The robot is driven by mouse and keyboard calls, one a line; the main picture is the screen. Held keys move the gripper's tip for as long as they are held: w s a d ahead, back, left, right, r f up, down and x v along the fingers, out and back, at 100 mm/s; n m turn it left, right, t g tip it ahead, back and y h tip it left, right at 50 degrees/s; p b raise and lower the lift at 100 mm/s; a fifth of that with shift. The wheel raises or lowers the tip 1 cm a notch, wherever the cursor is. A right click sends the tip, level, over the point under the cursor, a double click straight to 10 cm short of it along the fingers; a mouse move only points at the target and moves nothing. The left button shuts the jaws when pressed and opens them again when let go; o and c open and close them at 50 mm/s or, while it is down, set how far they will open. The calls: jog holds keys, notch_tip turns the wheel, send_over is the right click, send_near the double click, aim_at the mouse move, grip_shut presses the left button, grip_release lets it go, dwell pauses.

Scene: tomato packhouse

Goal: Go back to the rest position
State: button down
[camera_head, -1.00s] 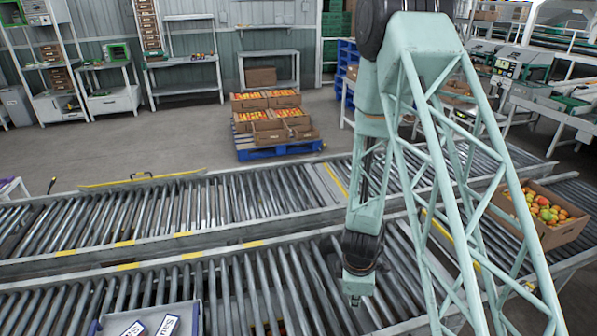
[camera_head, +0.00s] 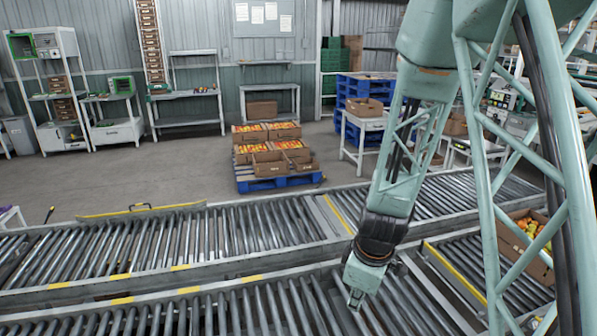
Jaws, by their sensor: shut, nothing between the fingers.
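My arm comes down from the upper right of the head view. My gripper (camera_head: 355,299) is at its lower end, small in the picture, over the near roller conveyor (camera_head: 215,318). It is shut and holds nothing. It appears above the rollers, apart from any crate or fruit. My own lattice arm links cover much of the right side.
The far roller conveyor (camera_head: 170,245) runs across behind the gripper. A cardboard box of tomatoes (camera_head: 515,262) stands on rollers at the right, partly hidden by my arm. A blue pallet (camera_head: 275,183) with tomato boxes stands on the floor beyond. The conveyors left of the gripper are clear.

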jog(key=s+r+m, duration=0.3)
jog(key=s+r, duration=0.3)
jog(key=r, duration=0.5)
jog(key=s+r+m, duration=0.3)
jog(key=s+r, duration=0.4)
jog(key=r, duration=0.5)
jog(key=s+d+r+m, duration=0.2)
jog(key=s+r, duration=0.1)
jog(key=s, duration=0.4)
jog(key=s+d+r+m+t+b, duration=0.1)
jog(key=s+r+m, duration=0.1)
jog(key=s+r, duration=0.2)
jog(key=s+d+r+m, duration=0.2)
jog(key=s+r, duration=0.1)
jog(key=s, duration=0.6)
jog(key=shift+s+d+r+b, duration=0.2)
jog(key=shift+s+d+b, duration=0.1)
jog(key=shift+b, duration=0.05)
